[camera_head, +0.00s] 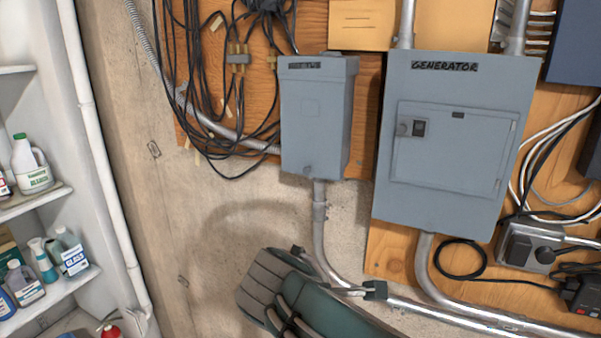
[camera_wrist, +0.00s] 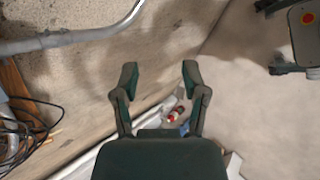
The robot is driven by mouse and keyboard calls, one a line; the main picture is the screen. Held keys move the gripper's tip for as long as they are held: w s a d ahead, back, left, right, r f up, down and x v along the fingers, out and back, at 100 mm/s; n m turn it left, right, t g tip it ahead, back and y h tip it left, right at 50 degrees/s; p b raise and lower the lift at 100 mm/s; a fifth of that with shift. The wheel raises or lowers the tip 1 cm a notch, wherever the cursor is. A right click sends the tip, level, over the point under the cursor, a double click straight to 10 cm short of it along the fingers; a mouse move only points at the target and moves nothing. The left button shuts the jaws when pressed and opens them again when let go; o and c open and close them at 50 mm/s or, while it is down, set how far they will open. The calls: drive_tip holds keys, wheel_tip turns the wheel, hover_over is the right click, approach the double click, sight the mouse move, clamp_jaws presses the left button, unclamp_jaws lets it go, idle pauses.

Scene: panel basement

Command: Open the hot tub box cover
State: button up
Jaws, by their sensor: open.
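The hot tub box (camera_head: 315,125) is the smaller grey metal box on the wall, with a dark handwritten label at its top left that is too small to read clearly. Its front cover looks closed and flat. My gripper (camera_head: 337,271) is below the box in the head view, in front of the conduit, apart from the cover. Its two fingers are spread and empty. In the wrist view, my gripper (camera_wrist: 160,75) shows open with nothing between the fingers. The box is not seen in the wrist view.
A larger grey box marked GENERATOR (camera_head: 450,140) hangs to the right. Black cables (camera_head: 215,90) hang at the left of the hot tub box. A metal conduit (camera_head: 319,215) runs down from it. White shelves (camera_head: 40,205) with bottles stand at far left.

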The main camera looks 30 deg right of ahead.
drive_tip(key=w+d+r+n+t+h, duration=0.1)
drive_tip(key=w+r+n+t+h, duration=0.1)
drive_tip(key=w+r+n+h, duration=0.45)
drive_tip(key=n+t, duration=0.4)
drive_tip(key=n, duration=0.5)
approach(305, 172)
drive_tip(key=shift+h, duration=0.35)
drive_tip(key=x, duration=1)
drive_tip(key=shift+w+a+f, duration=0.1)
drive_tip(key=shift+a+f, duration=0.05)
drive_tip(key=shift+f, duration=0.05)
clamp_jaws()
